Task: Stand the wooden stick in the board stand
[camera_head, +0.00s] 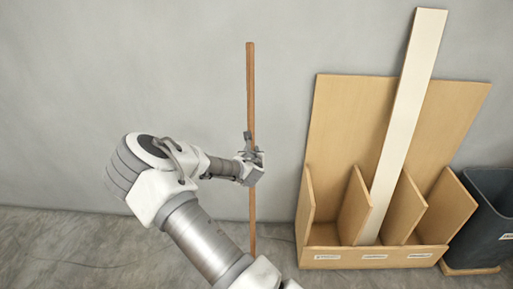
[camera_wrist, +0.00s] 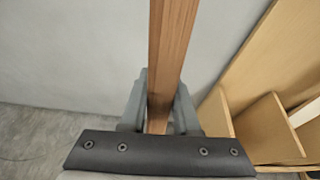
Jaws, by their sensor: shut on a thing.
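The wooden stick (camera_head: 251,90) is long, thin and brown. It stands upright in the head view, left of the board stand. My gripper (camera_head: 251,158) is shut on it around its middle. In the wrist view the stick (camera_wrist: 172,50) runs up between the gripper's fingers (camera_wrist: 160,105). Its lower end is near the floor; I cannot tell if it touches. The board stand (camera_head: 335,120) is light wood with a tall back panel, upright dividers and a low front lip with labels. Its side and dividers also show in the wrist view (camera_wrist: 268,125), to the right.
A long white board (camera_head: 408,105) leans in the stand's middle compartment. The left and right compartments look empty. A dark bin (camera_head: 490,215) stands right of the stand. A grey wall (camera_head: 130,60) is behind, and the concrete floor (camera_head: 50,240) at left is clear.

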